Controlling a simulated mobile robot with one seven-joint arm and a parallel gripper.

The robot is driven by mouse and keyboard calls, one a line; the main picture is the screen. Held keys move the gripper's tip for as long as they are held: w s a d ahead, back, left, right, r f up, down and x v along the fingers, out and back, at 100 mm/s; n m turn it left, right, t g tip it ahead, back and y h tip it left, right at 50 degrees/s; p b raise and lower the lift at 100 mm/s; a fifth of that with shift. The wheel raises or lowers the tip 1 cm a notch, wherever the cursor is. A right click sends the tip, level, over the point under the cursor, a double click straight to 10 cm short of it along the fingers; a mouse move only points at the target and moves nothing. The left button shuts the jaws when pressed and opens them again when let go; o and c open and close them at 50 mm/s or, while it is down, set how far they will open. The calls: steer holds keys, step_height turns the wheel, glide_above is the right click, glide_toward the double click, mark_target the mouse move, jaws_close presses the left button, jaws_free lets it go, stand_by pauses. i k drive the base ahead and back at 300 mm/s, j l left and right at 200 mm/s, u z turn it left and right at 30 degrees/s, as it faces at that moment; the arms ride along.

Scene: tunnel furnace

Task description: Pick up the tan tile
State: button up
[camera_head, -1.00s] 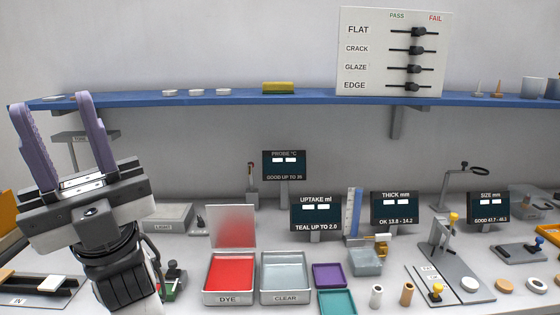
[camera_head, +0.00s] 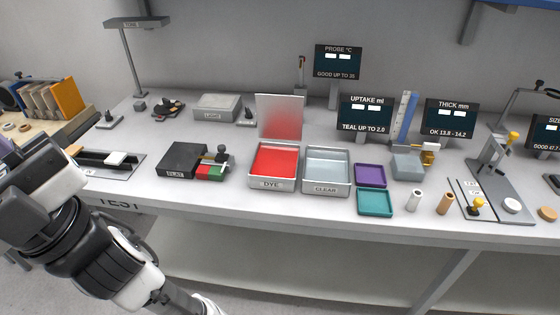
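A small tan tile (camera_head: 73,150) shows at the left of the bench, at the left end of a dark flat track (camera_head: 98,163). A white tile (camera_head: 115,158) sits on the same track, to the right of the tan one. My gripper (camera_head: 5,147) is at the left picture edge, left of the tan tile. Part of my arm covers the lower left, just below the tan tile.
Right of the track stand a black box (camera_head: 182,160), a red DYE tray (camera_head: 274,166) and a CLEAR tray (camera_head: 326,170). A lamp stand (camera_head: 130,60) rises behind. A rack of orange and tan plates (camera_head: 50,100) is at far left. The bench front edge runs below.

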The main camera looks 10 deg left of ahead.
mark_target(72, 150)
steer(key=u, duration=1.5)
steer(key=i+l+u, duration=0.45)
steer(key=i+l, duration=0.7)
steer(key=i, duration=0.15)
